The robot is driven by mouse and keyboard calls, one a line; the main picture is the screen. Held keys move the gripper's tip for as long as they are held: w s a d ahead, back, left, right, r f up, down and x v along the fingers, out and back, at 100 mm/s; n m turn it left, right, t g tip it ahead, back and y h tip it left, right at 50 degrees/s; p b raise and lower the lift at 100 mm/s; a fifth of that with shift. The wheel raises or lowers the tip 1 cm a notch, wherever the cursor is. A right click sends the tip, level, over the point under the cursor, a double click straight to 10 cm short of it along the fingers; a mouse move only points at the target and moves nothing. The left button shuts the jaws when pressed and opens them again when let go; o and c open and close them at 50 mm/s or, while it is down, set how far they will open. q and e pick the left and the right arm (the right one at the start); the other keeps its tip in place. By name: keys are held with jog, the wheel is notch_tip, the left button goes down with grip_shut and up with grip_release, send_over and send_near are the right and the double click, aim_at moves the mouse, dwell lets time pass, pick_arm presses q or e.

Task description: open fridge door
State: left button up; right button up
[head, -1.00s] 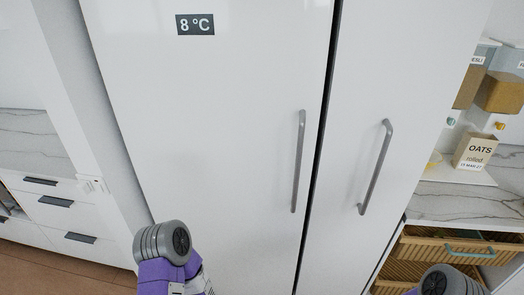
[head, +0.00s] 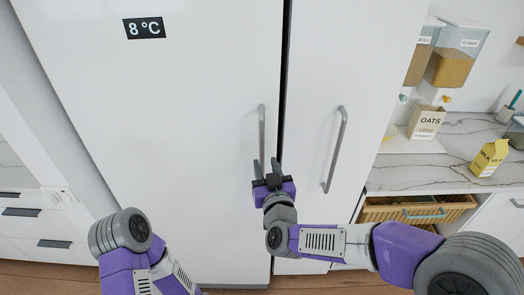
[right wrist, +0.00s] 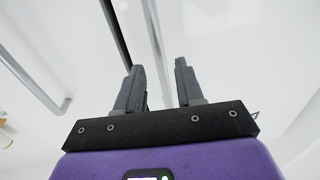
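The fridge is tall and white, with a left door (head: 190,110) showing an 8 °C display and a narrower right door (head: 345,60). Both look shut, with a dark seam between them. The left door has a grey vertical handle (head: 262,125); the right door has another grey handle (head: 335,150). My right gripper (head: 267,168) is open at the lower end of the left door's handle. In the right wrist view its fingers (right wrist: 160,82) are apart, and that handle (right wrist: 155,35) appears in line with the gap between them. Contact cannot be told. My left gripper is out of view.
To the right, a marble counter (head: 455,145) holds an oats box (head: 426,122) and a milk carton (head: 489,157), with cereal dispensers above. A wooden drawer or basket (head: 415,209) is below. White drawers (head: 35,225) stand at left.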

aim_at(262, 155)
jog(key=w, duration=0.4)
jog(key=w+a, duration=0.1)
jog(key=w, duration=0.1)
jog(key=shift+f, duration=0.15)
grip_shut()
